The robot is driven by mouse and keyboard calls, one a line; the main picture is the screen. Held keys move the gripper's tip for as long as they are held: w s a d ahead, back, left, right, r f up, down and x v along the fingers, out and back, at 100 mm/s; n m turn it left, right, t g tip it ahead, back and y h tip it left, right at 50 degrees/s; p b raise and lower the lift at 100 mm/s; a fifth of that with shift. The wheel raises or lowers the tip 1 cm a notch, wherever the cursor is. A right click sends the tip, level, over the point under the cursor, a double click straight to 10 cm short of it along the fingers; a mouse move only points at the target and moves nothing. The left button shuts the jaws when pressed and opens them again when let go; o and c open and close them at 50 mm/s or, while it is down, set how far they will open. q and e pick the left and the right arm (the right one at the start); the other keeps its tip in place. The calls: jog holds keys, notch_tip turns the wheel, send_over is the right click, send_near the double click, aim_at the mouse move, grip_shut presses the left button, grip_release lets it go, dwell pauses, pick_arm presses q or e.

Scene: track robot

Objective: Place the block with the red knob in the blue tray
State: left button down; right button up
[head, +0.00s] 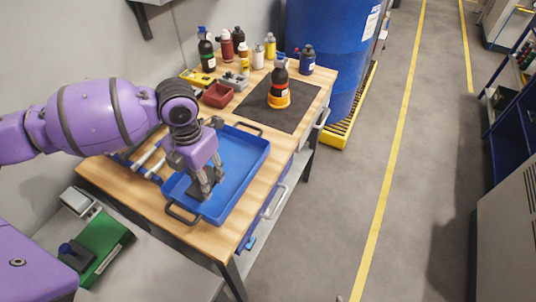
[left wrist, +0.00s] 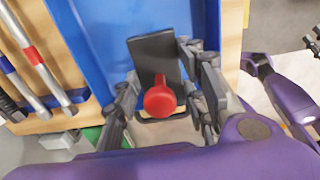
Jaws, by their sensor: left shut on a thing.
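The block with the red knob shows in the left wrist view as a dark slab (left wrist: 150,50) with a round red knob (left wrist: 160,100). My left gripper (left wrist: 163,112) is shut on it, with fingers on both sides. In the head view my left gripper (head: 206,190) points down inside the near part of the blue tray (head: 240,160), and the dark block is mostly hidden by the fingers. I cannot tell whether the block touches the tray floor. Dark jointed pieces at the right edge of the left wrist view may be my right gripper (left wrist: 312,38), cut off.
Red-and-silver tools (left wrist: 35,65) lie left of the tray. Behind it are a red bin (head: 217,95), several bottles, and a dark mat (head: 290,112) with an orange-based bottle (head: 278,90). A green case (head: 108,240) with a dark block stands at lower left.

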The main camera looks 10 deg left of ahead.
pick_arm(q)
jog(key=shift+w+a+f, duration=0.25)
jog(key=shift+w+f, duration=0.2)
jog(key=shift+f, duration=0.15)
jog(key=shift+w+a+f, duration=0.2)
jog(key=shift+w+f, duration=0.25)
jog(key=shift+f, duration=1.6)
jog(key=shift+f, duration=0.15)
jog(key=c, duration=1.1)
grip_release()
jog(key=shift+f, duration=0.1)
notch_tip(320, 180, up, 12)
jog(key=shift+r, duration=0.2)
